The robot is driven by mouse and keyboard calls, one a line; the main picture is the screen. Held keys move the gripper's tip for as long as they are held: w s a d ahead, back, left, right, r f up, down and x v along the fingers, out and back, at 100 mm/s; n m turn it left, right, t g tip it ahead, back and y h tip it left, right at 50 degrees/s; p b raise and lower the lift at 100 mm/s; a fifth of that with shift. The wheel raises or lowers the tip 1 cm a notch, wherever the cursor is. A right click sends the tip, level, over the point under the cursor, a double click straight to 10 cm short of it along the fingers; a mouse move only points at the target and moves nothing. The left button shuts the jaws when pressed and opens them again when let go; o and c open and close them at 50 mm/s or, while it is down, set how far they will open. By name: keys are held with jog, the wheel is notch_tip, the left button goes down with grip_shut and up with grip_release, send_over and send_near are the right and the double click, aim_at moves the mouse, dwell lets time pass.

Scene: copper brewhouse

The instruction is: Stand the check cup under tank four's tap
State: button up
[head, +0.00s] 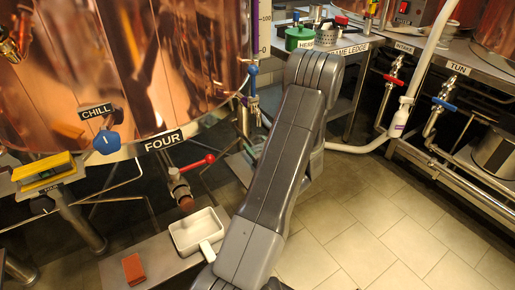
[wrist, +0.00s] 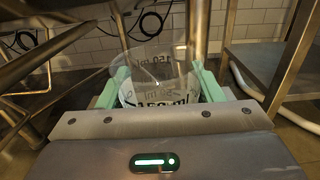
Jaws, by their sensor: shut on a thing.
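In the wrist view my gripper (wrist: 160,82) is shut on a clear cup (wrist: 157,98) with black millilitre markings, one green finger on each side. The cup looks upright, and I see no liquid in it. Tank four (head: 165,70), a copper vessel, carries a FOUR label (head: 164,141). Its tap (head: 180,186) has a red lever (head: 198,163) and a spout pointing down.
A white square dish with a handle (head: 181,246) sits on the grey ledge (head: 105,279) just below the tap. A red-brown block (head: 134,268) lies to its left. Metal pipes and legs flank the cup in the wrist view. Tiled floor (head: 370,235) is clear at right.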

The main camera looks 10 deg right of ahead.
jog(key=o, duration=0.5)
jog(key=shift+f, duration=0.2)
jog(key=o, duration=0.5)
jog(key=shift+r, duration=0.1)
jog(key=shift+r, duration=0.3)
jog(key=p+v, duration=0.2)
jog(key=v, duration=1)
jog(key=shift+f+p, duration=0.1)
jog(key=shift+p, duration=0.2)
